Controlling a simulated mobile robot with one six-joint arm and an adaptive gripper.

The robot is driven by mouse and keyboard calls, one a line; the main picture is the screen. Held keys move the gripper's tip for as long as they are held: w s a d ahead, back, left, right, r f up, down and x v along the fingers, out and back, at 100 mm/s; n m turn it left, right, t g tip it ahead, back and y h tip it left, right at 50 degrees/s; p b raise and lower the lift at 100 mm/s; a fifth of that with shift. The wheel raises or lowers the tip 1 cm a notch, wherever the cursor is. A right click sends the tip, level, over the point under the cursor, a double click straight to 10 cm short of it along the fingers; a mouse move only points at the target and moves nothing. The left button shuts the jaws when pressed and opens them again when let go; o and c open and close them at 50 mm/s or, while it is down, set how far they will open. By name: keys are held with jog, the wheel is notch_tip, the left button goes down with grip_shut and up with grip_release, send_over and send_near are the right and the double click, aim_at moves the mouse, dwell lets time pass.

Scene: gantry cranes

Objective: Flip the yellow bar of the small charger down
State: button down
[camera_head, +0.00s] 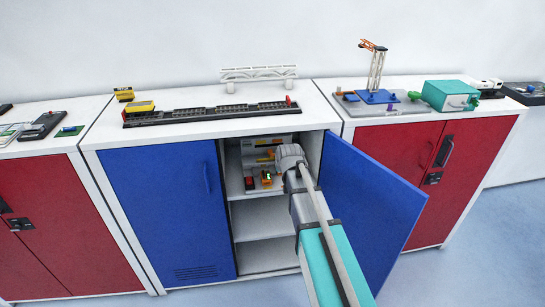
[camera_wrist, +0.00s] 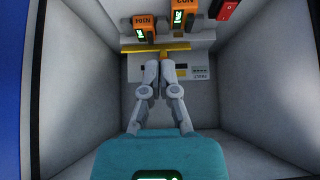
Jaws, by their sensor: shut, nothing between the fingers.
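A long yellow bar (camera_wrist: 155,49) lies across the picture in the wrist view, in front of the orange units. An orange unit marked N104 (camera_wrist: 145,22) with a green display is beside it, and a second orange unit (camera_wrist: 183,12) stands to its right. I cannot tell for sure which is the small charger. My gripper (camera_wrist: 166,66) is shut and empty, its fingertips close to the bar; whether they touch it is unclear. In the head view, my arm reaches into the open cabinet (camera_head: 262,217), and small orange and yellow parts (camera_head: 266,178) show on the upper shelf.
The blue right door (camera_head: 368,195) stands open beside my arm; the blue left door (camera_head: 165,210) is shut. A red box (camera_wrist: 227,10) sits near the top right of the wrist view. Cabinet walls enclose the gripper. The lower shelf (camera_head: 262,222) looks empty.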

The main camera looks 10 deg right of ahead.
jog(key=w+r+t+b, duration=0.1)
jog(key=w+t, duration=0.2)
jog(key=w, duration=0.7)
jog(key=shift+w+r+b, duration=0.25)
jog(key=shift+w+b, duration=0.1)
jog(key=shift+f, duration=0.1)
jog(key=shift+b+x, duration=2.95)
jog(key=shift+x, duration=2)
jog(key=shift+w+d, duration=0.1)
jog(key=shift+w, duration=0.05)
